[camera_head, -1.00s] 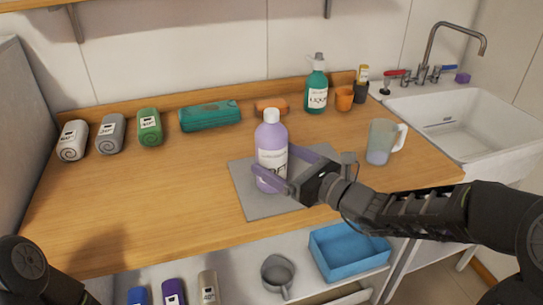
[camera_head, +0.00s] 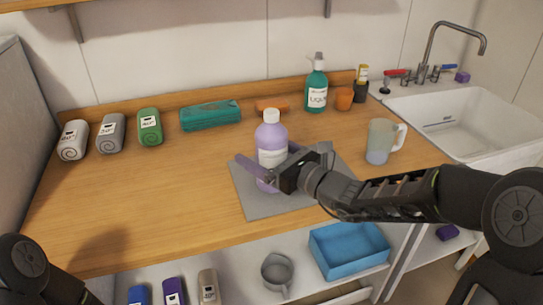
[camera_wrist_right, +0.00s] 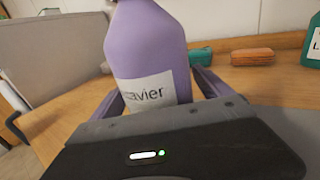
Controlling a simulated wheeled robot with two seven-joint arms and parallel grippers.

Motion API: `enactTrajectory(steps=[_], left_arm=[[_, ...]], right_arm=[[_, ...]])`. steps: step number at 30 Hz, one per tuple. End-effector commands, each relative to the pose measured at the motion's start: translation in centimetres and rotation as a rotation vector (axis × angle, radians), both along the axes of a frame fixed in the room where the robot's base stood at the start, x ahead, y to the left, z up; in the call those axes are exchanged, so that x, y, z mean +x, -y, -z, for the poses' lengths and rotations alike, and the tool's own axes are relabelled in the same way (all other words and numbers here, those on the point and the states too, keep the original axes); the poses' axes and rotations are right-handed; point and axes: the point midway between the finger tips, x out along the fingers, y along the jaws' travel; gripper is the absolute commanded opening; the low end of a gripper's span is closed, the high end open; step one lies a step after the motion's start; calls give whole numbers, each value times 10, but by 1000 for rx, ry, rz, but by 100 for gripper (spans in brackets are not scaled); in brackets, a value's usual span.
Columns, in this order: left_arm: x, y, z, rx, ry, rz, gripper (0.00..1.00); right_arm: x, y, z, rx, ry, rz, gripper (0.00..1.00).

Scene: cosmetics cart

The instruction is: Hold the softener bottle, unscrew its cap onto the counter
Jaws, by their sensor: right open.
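The softener bottle (camera_head: 272,140) is lilac with a white label and stands upright on a grey mat (camera_head: 250,205) on the counter. Its white cap (camera_head: 271,115) is on its top. My right gripper (camera_head: 266,160) is open, with its purple fingers on either side of the bottle's body. In the right wrist view the bottle (camera_wrist_right: 147,45) stands between the fingers; its cap is cut off by the frame's top. Whether the fingers touch it I cannot tell. My left gripper is out of view; only part of my left arm shows at the lower left.
A measuring jug (camera_head: 380,142) stands right of the mat, near the sink (camera_head: 440,122). Rolled towels (camera_head: 110,133) and a teal case (camera_head: 210,115) line the back left. The counter's left middle is clear.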

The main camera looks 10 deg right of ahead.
Motion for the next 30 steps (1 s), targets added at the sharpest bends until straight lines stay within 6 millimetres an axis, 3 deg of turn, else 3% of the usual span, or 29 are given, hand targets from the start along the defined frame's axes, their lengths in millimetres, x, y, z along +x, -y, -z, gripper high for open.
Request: enactTrajectory(steps=[30], left_arm=[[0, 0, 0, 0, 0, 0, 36]], right_arm=[[0, 0, 0, 0, 0, 0, 10]])
